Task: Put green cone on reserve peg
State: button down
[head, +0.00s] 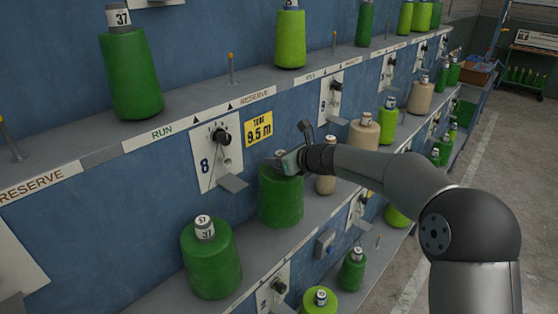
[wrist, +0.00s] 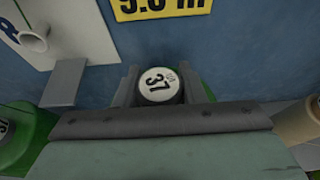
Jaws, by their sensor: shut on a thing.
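In the wrist view the tube end marked 37 (wrist: 158,86) sits between my two fingers; most of the cone body is hidden there. I cannot tell whether its base touches the shelf. A bare reserve peg (head: 231,68) with a yellow tip stands on the upper shelf behind the RESERVE label (head: 255,99). Another bare peg (head: 9,137) is at the far left, also by a RESERVE label.
A green cone (head: 133,78) marked 37 stands above RUN, left of the bare peg; a lime cone (head: 290,40) stands to its right. Another green cone (head: 210,262) is on the lower shelf. A plate with a knob and ledge (head: 217,153) juts out between the shelves.

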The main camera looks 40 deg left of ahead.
jog(key=shift+f, duration=2.4)
jog(key=c, duration=0.9)
grip_release()
jog(key=shift+f, duration=0.15)
jog(key=b+v, duration=0.3)
jog(key=v, duration=0.9)
jog(key=s+d+f+n+h, duration=0.1)
jog(key=s+d+n+h, duration=0.3)
jog(key=d, duration=0.7)
jog(key=s+d+f+n+h, duration=0.25)
jog(key=d+n, duration=0.35)
jog(key=d, duration=0.5)
jog(key=s+d+f+n+h, duration=0.1)
jog(key=s+d+n+h, duration=0.1)
jog(key=s+d, duration=0.4)
jog(key=s+d+f+n+h, duration=0.2)
jog(key=s+d+n, duration=0.2)
jog(key=d, duration=0.7)
jog(key=s+d+f+n+g+h, duration=0.1)
jog(key=s+d+f+n+h, duration=0.1)
jog(key=s+d, duration=0.6)
jog(key=shift+s+d+n+h, duration=0.3)
jog(key=shift+d+n+h, duration=0.15)
jog(key=shift+d+n, duration=0.35)
